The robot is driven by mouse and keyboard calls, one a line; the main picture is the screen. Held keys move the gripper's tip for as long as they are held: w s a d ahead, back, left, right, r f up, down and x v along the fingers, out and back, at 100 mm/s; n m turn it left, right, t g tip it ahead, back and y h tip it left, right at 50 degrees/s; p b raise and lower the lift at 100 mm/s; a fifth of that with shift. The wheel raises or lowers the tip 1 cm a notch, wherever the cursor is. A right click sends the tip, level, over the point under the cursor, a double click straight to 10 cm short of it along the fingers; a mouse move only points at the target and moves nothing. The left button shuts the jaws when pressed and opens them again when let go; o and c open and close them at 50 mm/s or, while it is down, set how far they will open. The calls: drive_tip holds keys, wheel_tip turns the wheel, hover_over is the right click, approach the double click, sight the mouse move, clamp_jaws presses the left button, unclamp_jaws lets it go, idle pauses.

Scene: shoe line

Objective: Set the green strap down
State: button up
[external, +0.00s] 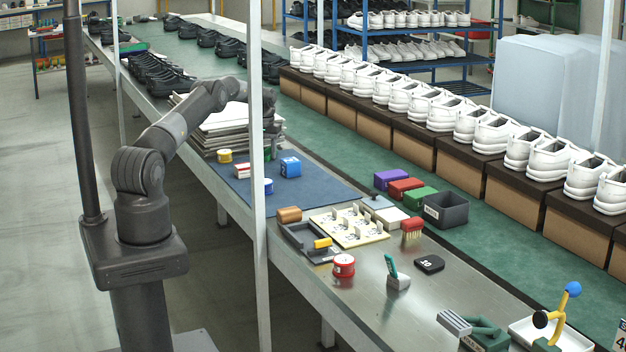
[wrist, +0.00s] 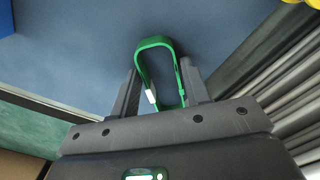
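The green strap (wrist: 154,42) is a bent loop between the fingers of my gripper (wrist: 161,68) in the wrist view. Its sides lie against the inner faces of both fingers, and its rounded end sticks out past the tips. A small white patch shows on it. Behind it is the blue mat (wrist: 95,45); the gap to the mat is hard to judge. In the external view my gripper (external: 272,115) is at the far end of the blue mat (external: 315,193), beside the stack of boards, partly hidden by a white post. The strap cannot be made out clearly there.
The stack of boards (external: 215,128) stands close to my gripper; its ribbed edges (wrist: 295,100) fill the wrist view's right side. A blue box (external: 290,167), a yellow tin (external: 225,156) and other small items stand on the mat. The mat's near right part is clear.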

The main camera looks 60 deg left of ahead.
drive_tip(key=o, duration=0.3)
wheel_tip(320, 180, up, 12)
drive_tip(key=shift+r, duration=0.2)
idle(0.4)
idle(0.3)
